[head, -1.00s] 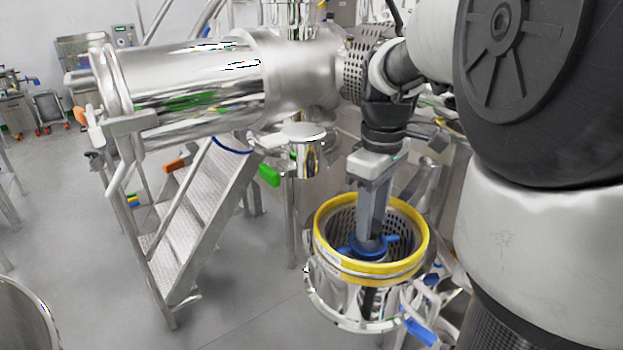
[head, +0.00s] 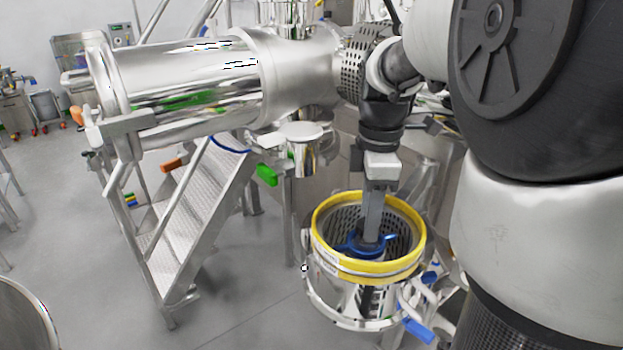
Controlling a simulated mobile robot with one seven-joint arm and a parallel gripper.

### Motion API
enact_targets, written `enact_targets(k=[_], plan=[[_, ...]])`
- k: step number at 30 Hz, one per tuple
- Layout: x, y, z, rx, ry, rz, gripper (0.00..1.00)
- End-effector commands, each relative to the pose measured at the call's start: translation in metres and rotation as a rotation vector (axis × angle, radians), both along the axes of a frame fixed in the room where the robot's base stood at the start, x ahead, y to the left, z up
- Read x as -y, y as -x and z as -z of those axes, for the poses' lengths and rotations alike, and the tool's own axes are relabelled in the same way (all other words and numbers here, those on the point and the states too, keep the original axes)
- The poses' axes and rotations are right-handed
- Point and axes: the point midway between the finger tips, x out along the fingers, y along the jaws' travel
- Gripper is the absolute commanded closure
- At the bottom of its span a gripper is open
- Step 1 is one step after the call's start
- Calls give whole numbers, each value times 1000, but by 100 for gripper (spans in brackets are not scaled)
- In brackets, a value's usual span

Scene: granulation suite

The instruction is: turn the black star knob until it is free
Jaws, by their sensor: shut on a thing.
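My gripper (head: 371,236) points straight down into a perforated metal basket with a yellow rim (head: 328,262). Its fingers are shut at the centre of a blue winged part (head: 352,245) low inside the basket. The fingers hide what is at that centre, and I cannot make out the black star knob apart from them. The blue part's arms stick out to both sides of the fingertips.
The basket sits in a shiny metal housing (head: 345,300) with clamps and a blue handle (head: 418,331) at lower right. A large steel cylinder (head: 190,85) lies across the upper left. Metal steps (head: 200,200) stand left; grey floor (head: 80,240) is open beyond.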

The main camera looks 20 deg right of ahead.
Motion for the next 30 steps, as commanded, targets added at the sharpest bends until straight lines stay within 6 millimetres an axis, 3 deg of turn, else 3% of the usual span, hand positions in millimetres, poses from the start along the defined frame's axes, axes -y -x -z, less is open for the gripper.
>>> enact_targets(k=[14, 15, 17, 26, 30], plan=[[0, -1, -1, 4, 1, -14, 86], [0, -1, -1, 4, 1, -13, 57], [0, -1, -1, 4, 1, -13, 47], [0, 0, -1, 1, 0, -12, 45], [0, -1, -10, 2, 1, -12, 45]])
